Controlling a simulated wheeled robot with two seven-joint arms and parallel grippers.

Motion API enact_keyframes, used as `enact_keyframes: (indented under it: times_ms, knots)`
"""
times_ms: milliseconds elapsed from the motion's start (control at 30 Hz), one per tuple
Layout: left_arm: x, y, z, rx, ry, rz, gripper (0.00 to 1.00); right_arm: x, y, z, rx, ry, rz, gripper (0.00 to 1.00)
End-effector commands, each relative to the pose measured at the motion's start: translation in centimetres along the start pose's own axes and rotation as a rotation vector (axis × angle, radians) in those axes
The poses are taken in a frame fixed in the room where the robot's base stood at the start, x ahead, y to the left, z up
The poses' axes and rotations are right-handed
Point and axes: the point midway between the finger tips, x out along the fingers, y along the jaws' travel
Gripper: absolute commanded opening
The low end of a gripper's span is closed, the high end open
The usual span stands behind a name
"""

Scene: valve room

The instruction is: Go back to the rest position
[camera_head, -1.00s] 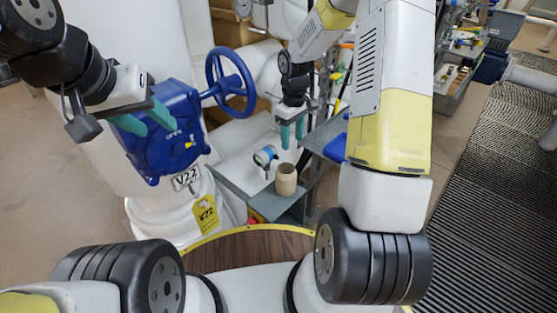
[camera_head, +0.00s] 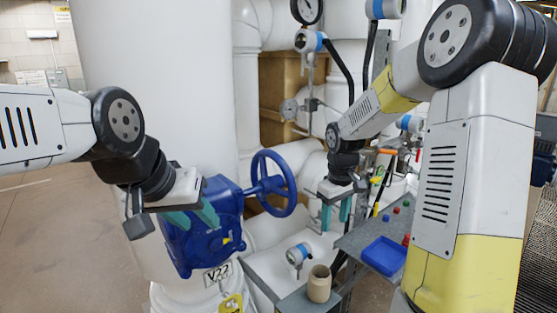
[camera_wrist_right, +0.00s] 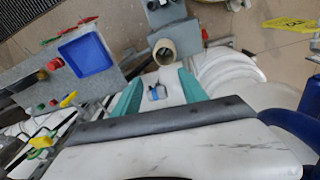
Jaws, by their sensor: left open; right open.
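My left gripper (camera_head: 191,217) is open, with teal fingers, in front of the blue valve body (camera_head: 212,240) in the head view. I cannot tell whether it touches the valve. The blue handwheel (camera_head: 273,183) stands to its right. My right gripper (camera_head: 336,214) is open and points down, empty, above the grey shelf and to the right of the handwheel. In the right wrist view its teal fingers (camera_wrist_right: 157,92) are spread apart with nothing between them at finger height. A small blue and white gauge (camera_wrist_right: 157,92) shows beyond them, lower down.
A tan cup (camera_head: 319,284) stands on a grey shelf below my right gripper. A blue tray (camera_head: 384,255) lies on the grey bench (camera_head: 362,236) to the right. White pipes (camera_head: 262,90) and a dial gauge (camera_head: 307,10) stand behind. Open floor (camera_head: 70,240) lies at the left.

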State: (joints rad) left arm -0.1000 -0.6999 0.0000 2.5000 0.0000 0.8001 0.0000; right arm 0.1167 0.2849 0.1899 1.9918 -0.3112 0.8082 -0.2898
Motion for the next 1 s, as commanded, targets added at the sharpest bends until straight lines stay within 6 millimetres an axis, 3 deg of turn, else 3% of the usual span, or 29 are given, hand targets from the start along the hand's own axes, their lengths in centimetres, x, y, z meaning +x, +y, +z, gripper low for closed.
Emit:
enact_keyframes:
  times_ms: [33, 200, 500, 800, 1000]
  knots:
    - [0.0, 0.0, 0.0, 0.000, 0.000, 0.000, 0.42, -2.0, -0.5, 0.7, 0.027, 0.027, 0.015, 0.50]
    - [0.0, 0.0, 0.0, 0.000, 0.000, 0.000, 0.42, -7.0, -2.3, 3.4, 0.125, 0.105, 0.041, 0.50]
    - [0.0, 0.0, 0.0, 0.000, 0.000, 0.000, 0.42, -13.3, -6.4, 8.8, 0.297, 0.268, 0.038, 0.50]
    - [0.0, 0.0, 0.0, 0.000, 0.000, 0.000, 0.42, -16.3, -10.6, 13.8, 0.446, 0.433, -0.021, 0.50]
    - [0.0, 0.0, 0.0, 0.000, 0.000, 0.000, 0.42, -16.7, -11.9, 15.3, 0.493, 0.487, -0.054, 0.50]
